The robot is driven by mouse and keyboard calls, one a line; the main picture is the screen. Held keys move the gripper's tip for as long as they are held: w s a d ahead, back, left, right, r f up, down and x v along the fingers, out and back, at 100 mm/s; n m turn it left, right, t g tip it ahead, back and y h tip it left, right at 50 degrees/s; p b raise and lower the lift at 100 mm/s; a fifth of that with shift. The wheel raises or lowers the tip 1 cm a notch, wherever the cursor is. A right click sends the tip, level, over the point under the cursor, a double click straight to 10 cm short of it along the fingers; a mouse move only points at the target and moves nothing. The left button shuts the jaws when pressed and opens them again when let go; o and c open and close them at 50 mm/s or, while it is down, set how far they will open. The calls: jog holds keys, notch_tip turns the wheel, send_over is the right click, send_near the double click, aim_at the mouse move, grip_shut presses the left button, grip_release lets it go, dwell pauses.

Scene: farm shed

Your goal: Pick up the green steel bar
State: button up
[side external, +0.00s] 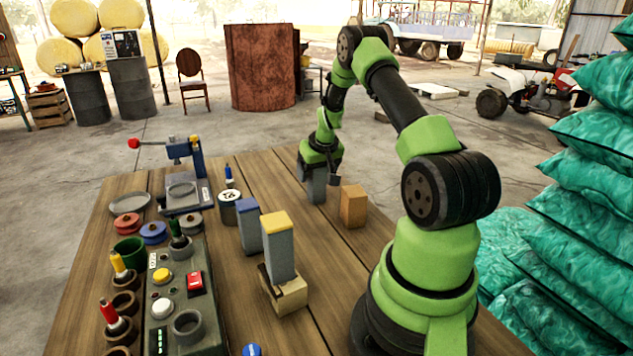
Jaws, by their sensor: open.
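My gripper (322,178) points down at the far side of the wooden table, with its jaws open. A grey upright bar (317,191) stands on the table directly under it, its upper part hidden by the gripper. I see no green on the part of this bar that shows, and its top colour is hidden. Whether the fingers touch it I cannot tell. A grey bar with a blue top (249,226) stands to the left. A grey bar with a yellow top (278,248) stands nearer, in a wooden block (288,296).
A plain wooden block (353,207) stands close to the right of the gripper. A control box (175,310), a blue-and-grey press (185,180) and several coloured pots fill the table's left side. Bare tabletop (325,260) lies between the bars and my base.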

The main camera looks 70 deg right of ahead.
jog(key=shift+f, duration=0.1)
jog(key=shift+c, duration=0.2)
jog(key=c, duration=1.1)
jog(key=shift+c, duration=0.2)
